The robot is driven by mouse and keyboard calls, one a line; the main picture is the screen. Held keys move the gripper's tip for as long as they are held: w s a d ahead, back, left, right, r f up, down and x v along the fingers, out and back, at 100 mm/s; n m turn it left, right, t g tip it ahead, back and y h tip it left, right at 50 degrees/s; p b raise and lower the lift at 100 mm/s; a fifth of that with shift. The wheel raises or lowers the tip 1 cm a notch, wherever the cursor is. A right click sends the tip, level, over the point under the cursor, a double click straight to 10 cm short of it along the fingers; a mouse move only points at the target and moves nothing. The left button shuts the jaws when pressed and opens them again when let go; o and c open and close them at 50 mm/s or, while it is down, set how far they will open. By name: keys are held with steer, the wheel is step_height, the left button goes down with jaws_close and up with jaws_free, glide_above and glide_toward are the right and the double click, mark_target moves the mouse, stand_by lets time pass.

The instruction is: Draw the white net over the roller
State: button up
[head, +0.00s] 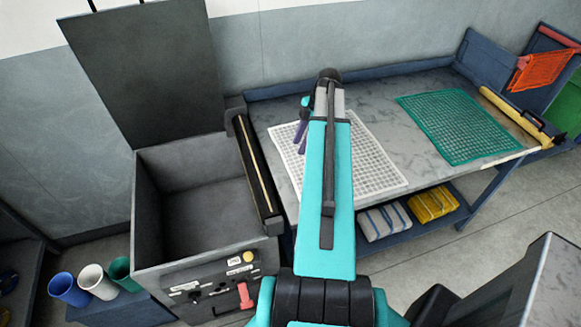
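The white net (372,160) lies flat on the grey table, at its left end. My arm crosses in front of its middle and hides part of it. A dark roller-like bar (256,172) with a pale strip along it runs between the net's left side and an open grey bin. A yellow roller (509,113) lies along the table's right end, beyond the green net. My gripper (301,138) is over the far left part of the white net, partly behind my arm. I cannot tell whether it touches the net or how its fingers stand.
The green net (456,127) lies flat on the table's right half. The grey bin (146,215) stands open with its lid (145,65) raised. Blue, white and green cups (97,281) stand at lower left. Wrapped bundles (434,204) lie on the lower shelf. An orange net (541,69) hangs at right.

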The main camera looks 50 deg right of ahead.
mark_target(290, 167)
steer(key=shift+b+x, duration=1.95)
steer(key=shift+x, duration=2.35)
steer(key=shift+s, duration=0.15)
jaws_close()
step_height(290, 167, up, 7)
steer(key=p, duration=0.3)
